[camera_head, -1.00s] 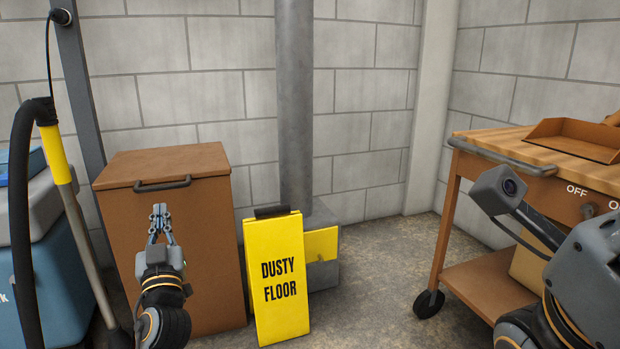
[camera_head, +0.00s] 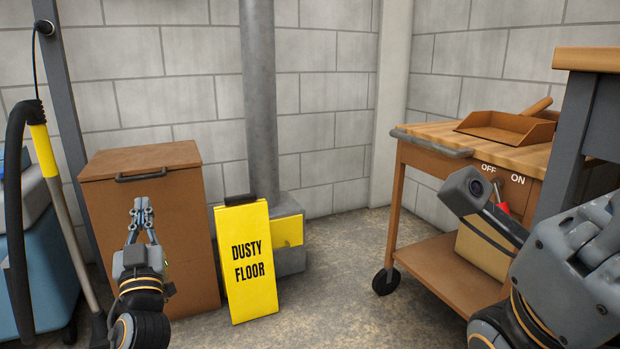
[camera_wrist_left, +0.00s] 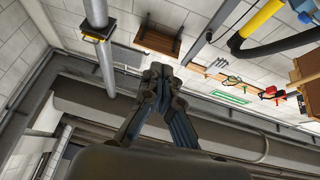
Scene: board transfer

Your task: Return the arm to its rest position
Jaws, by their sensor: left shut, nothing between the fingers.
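My left gripper (camera_head: 141,207) is raised in front of the brown lidded box at the lower left of the head view. Its fingers are together with nothing between them. The left wrist view also shows my left gripper (camera_wrist_left: 158,72), with its fingertips meeting and the room beyond. On the right of the head view, part of my other arm shows with its dark camera-like block, but its gripper fingers are not visible.
A brown box (camera_head: 190,240) stands behind my left gripper. A yellow "DUSTY FLOOR" sign (camera_head: 246,290) leans beside it. A wooden cart (camera_head: 440,245) with a brown tray (camera_head: 507,128) stands right. A blue machine (camera_head: 45,270) with a hose is left. Open floor lies between sign and cart.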

